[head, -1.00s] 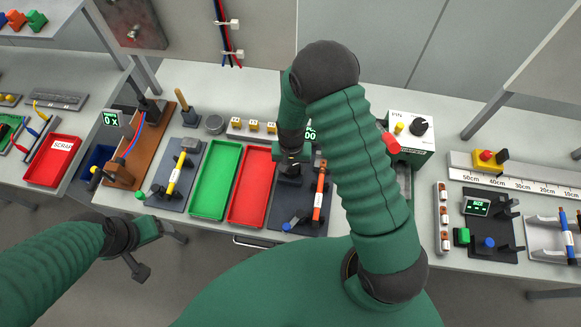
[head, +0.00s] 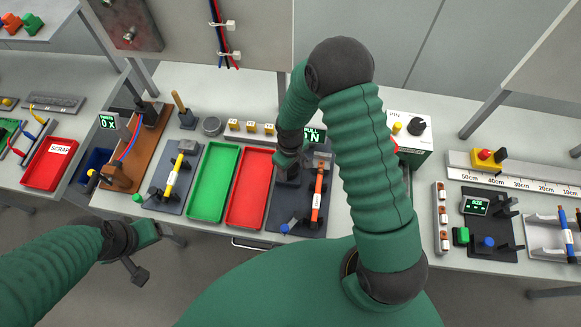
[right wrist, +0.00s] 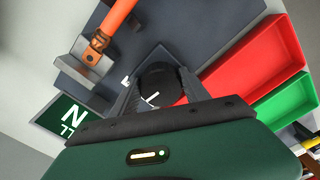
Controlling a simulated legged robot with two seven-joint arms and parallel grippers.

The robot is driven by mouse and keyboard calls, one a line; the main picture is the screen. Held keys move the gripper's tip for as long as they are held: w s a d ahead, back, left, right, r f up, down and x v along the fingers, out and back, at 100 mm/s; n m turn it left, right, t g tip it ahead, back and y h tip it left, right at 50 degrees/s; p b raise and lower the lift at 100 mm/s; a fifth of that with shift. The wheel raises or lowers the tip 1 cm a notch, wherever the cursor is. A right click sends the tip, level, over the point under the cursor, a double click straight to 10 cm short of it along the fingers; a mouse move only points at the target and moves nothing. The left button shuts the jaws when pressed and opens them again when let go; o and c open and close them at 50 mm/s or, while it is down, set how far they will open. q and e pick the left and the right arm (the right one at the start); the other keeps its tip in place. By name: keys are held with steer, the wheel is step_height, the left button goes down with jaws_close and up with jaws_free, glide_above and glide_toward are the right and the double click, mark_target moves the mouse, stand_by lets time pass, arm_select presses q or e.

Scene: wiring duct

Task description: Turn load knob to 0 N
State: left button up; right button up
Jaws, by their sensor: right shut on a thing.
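The load knob (right wrist: 158,84) is a round black dial with a white mark line, on a dark grey plate in the right wrist view. My right gripper (right wrist: 157,90) is shut on it, one finger at each side. In the head view my right gripper (head: 288,168) is over the dark plate, and the knob is hidden there. A green-lit display (head: 312,136) reads PULL and what looks like 0 N; my arm covers its left part. The display also shows partly in the right wrist view (right wrist: 68,122). My left gripper (head: 150,234) hangs away from the bench.
A red tray (head: 248,190) and a green tray (head: 213,183) are just left. A box with a black dial (head: 416,126) stands behind my right arm.

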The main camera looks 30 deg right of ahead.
steer(key=shift+w+r+n, duration=0.15)
steer(key=shift+w+n, duration=0.2)
steer(key=shift+n, duration=0.15)
steer(key=o, duration=1.4)
steer(key=shift+s, duration=0.1)
